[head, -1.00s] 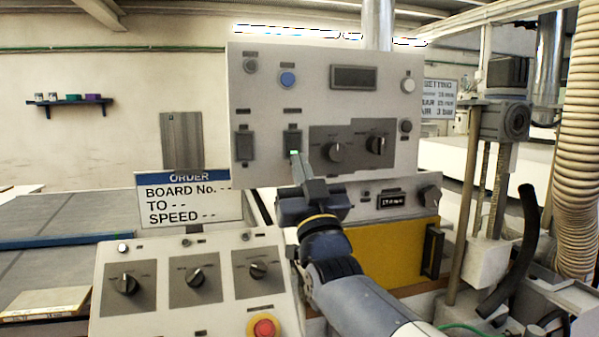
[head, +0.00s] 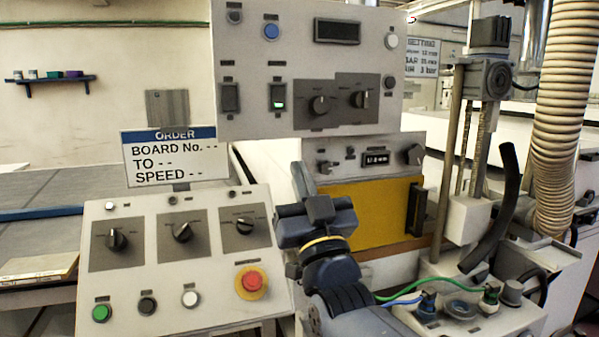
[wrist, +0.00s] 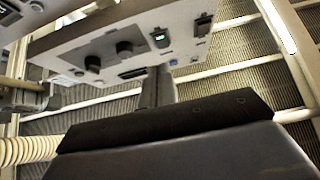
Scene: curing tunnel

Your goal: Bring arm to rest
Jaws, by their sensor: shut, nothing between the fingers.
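My gripper (head: 300,180) is in the middle of the head view, in front of the machine and below the upper control panel (head: 235,120). Its narrow fingers are together and point up, with nothing held. It stands apart from the panel's rocker switch with the green light (head: 278,104). In the wrist view the shut fingers (wrist: 158,90) show below the same panel (wrist: 95,28), and the lit green switch (wrist: 160,38) is just above them. My arm hides part of the machine's lower front.
A sloped console (head: 150,245) with knobs and a red emergency button (head: 251,282) is close on the left. A yellow panel (head: 375,215) is behind my gripper. On the right are a ribbed hose (head: 562,110), a black hose (head: 497,210) and green and blue cables (head: 410,287).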

